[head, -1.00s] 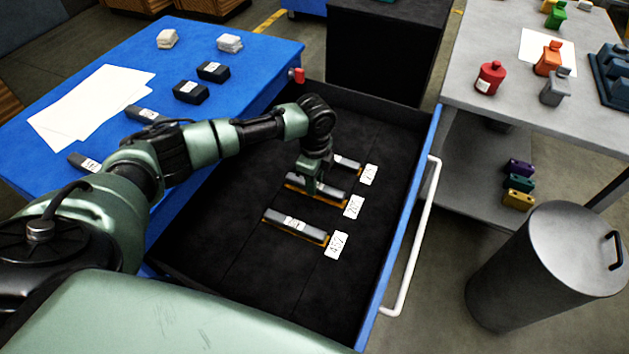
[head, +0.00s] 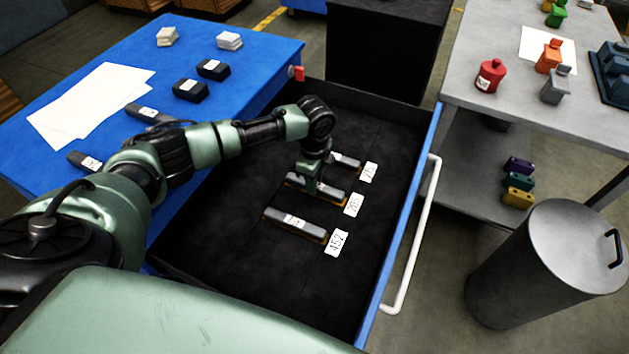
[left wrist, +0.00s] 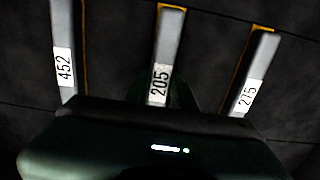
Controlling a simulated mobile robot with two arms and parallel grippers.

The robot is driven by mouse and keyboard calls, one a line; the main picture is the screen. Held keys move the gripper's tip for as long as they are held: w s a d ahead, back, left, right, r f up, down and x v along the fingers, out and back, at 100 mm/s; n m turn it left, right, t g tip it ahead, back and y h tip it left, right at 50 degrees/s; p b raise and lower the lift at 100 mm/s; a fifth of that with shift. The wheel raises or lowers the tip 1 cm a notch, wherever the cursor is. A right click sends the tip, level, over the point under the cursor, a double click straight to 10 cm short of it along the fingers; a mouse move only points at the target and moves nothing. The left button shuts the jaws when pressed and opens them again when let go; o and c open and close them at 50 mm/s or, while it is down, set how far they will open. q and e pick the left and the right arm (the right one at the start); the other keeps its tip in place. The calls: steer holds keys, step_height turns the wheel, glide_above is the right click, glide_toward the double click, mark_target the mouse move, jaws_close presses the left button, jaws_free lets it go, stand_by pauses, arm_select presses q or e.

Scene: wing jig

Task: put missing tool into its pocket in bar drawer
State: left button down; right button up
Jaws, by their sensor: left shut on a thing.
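The open drawer (head: 235,240) holds three grey bars lying side by side, with white number tags at their right ends. The middle bar, 205 (head: 330,193), is between the fingers of my left gripper (head: 310,187), which is shut on it. Bar 205 also shows in the left wrist view (left wrist: 168,45), at or in its orange-edged slot; I cannot tell whether it sits fully down. Bar 452 (head: 293,222) lies nearer, and bar 275 (head: 347,161) lies farther, partly behind my gripper. My right gripper is not in view.
A blue bench (head: 60,100) at left carries papers (head: 95,100), dark blocks (head: 190,92) and two more grey bars (head: 148,114). The white drawer handle (head: 415,240) is at right. A grey bin (head: 550,265) and a grey table (head: 490,40) stand beyond it. The drawer's near floor is clear.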

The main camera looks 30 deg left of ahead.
arm_select(q)
steer(key=c, duration=1.1)
jaws_free()
